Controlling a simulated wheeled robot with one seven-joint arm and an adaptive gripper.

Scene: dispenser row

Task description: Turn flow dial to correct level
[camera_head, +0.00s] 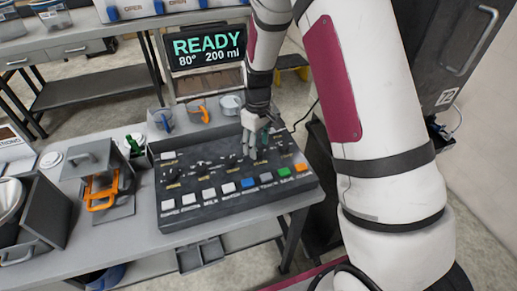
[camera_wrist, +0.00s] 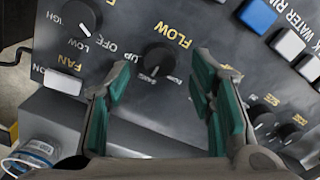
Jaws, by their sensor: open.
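The control panel (camera_head: 232,207) is a dark box with several dials and a row of coloured buttons along its front. In the wrist view, the black flow dial (camera_wrist: 160,58) sits under the upside-down yellow word FLOW. Its white pointer mark faces the lower edge of the picture; the small labels around it are hard to read. My gripper (camera_wrist: 158,72) is open, with one green-padded finger on each side of the dial, apart from it as far as I can see. In the head view my gripper (camera_head: 251,143) is over the panel's right half and hides dials there.
A display (camera_head: 208,46) behind the panel reads READY, 80° and 200 ml. In the wrist view another dial (camera_wrist: 90,18) and a white FAN switch (camera_wrist: 64,82) lie left of the flow dial.

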